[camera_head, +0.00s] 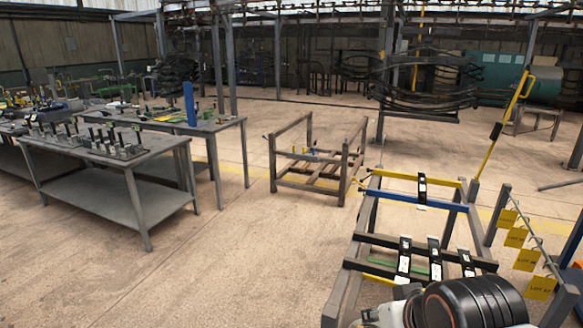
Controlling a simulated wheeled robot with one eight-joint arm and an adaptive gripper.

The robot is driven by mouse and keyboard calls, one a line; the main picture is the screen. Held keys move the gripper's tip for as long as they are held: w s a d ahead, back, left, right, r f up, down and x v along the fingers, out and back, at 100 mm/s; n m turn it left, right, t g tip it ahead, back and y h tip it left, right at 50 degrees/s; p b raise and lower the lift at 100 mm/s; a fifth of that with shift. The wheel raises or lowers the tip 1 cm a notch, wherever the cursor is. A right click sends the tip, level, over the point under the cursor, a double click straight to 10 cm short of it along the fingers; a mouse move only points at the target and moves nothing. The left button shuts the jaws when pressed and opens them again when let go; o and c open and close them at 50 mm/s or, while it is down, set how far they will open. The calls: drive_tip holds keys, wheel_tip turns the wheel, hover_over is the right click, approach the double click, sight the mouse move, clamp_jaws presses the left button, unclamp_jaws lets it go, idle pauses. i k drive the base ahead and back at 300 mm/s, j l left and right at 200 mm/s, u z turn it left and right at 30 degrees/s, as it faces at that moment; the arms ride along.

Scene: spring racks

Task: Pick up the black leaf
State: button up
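A dark grey metal rack (338,296) stands at the lower right. Several coloured leaves lie across it: a yellow one (395,176) at the back, a blue one (390,199) just in front, and a green one (381,262) nearer me. A long black bar (378,241) lies across the nearer half; it looks like the black leaf, but I cannot tell it surely from a rack crossbar. Black-and-white upright pieces partly cover it. My black arm covers the rack's near right corner. My gripper's fingers are not in view.
Yellow lot tags (527,260) hang on a rail right of the rack. A yellow-handled bar (501,125) leans behind it. Workbenches (130,199) with tools stand left. The floor between benches and rack is clear.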

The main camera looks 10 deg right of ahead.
sight(421, 205)
drive_tip(key=i+j+u, duration=0.4)
drive_tip(key=j, duration=0.15)
drive_tip(key=i+j+u, duration=0.8)
drive_tip(key=i+z, duration=0.3)
drive_tip(key=i, duration=0.15)
drive_tip(key=i+j+z, duration=0.35)
drive_tip(key=i+l+z, duration=0.35)
drive_tip(key=i+z, duration=0.65)
drive_tip(key=i, duration=0.25)
drive_tip(key=i+j+z, duration=0.15)
drive_tip(key=i+z, duration=0.35)
drive_tip(key=i, duration=0.95)
drive_tip(key=i+z, duration=0.15)
drive_tip(key=i, duration=0.8)
drive_tip(key=i+z, duration=0.25)
drive_tip(key=z, duration=0.15)
drive_tip(key=i+j+z, duration=0.1)
drive_tip(key=i+z, duration=0.15)
drive_tip(key=z, duration=0.2)
drive_tip(key=i+j+z, duration=0.2)
drive_tip(key=z, duration=0.2)
drive_tip(key=i+z, duration=0.15)
drive_tip(key=z, duration=0.35)
drive_tip(key=i+z, duration=0.2)
drive_tip(key=z, duration=0.3)
drive_tip(key=i+j+z, duration=0.1)
drive_tip(key=z, duration=0.4)
drive_tip(key=i+j+z, duration=0.2)
drive_tip(key=z, duration=0.3)
